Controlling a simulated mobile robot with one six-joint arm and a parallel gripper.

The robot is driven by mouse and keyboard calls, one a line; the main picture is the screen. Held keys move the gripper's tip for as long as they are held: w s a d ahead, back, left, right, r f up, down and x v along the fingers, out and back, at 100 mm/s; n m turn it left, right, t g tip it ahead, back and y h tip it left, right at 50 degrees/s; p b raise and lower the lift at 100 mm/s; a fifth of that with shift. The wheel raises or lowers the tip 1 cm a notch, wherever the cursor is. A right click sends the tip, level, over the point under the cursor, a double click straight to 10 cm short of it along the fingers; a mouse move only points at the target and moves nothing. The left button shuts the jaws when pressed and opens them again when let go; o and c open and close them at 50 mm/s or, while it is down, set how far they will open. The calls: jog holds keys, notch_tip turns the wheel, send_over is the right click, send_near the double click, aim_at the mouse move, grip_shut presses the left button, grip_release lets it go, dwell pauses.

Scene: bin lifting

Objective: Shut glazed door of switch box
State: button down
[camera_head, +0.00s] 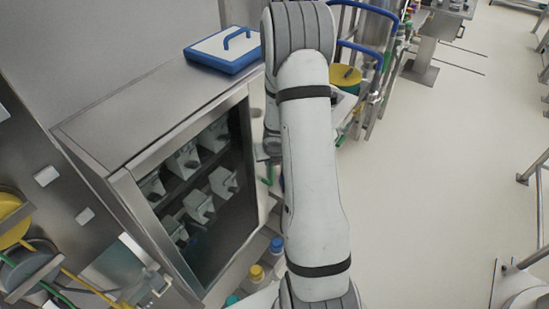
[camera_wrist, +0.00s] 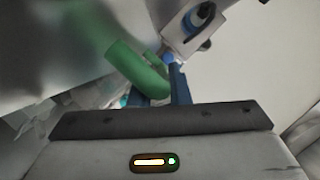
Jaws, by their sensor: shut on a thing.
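The switch box (camera_head: 130,115) is a steel cabinet at the left of the head view. Its glazed door (camera_head: 225,225) is a dark pane in a steel frame, with several grey switches visible behind it. The door lies at or close to the box front; I cannot tell whether a gap remains. A curved green handle (camera_wrist: 138,68) shows in the wrist view, and a bit of green (camera_head: 270,174) shows beside the door's right edge in the head view. My gripper (camera_wrist: 163,88) has its blue fingers shut on the green handle. My arm mostly hides it in the head view.
A white and blue tray-like lid (camera_head: 222,50) with a blue handle lies on the box top. Bottles with blue (camera_head: 276,245) and yellow (camera_head: 256,272) caps stand below the door. A yellow round container (camera_head: 346,77) stands behind my arm.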

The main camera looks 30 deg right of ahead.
jog(key=shift+w+a+r, duration=0.15)
jog(key=shift+w+r, duration=0.15)
jog(key=shift+w, duration=0.15)
jog(key=c, duration=1.6)
grip_release()
jog(key=shift+w+a+f, duration=0.1)
jog(key=shift+o, duration=1.2)
jog(key=shift+f, duration=0.1)
jog(key=p+v, duration=0.1)
jog(key=v, duration=0.1)
jog(key=shift+r+p, duration=0.25)
jog(key=shift+p, duration=0.1)
jog(key=shift+s+r, duration=0.15)
jog(key=shift+s, duration=0.15)
jog(key=s+a+r+b, duration=0.2)
jog(key=s+b, duration=0.3)
jog(key=s, duration=0.7)
jog(key=shift+s+a+b, duration=0.25)
jog(key=shift+a+b, duration=0.05)
jog(key=shift+a, duration=0.1)
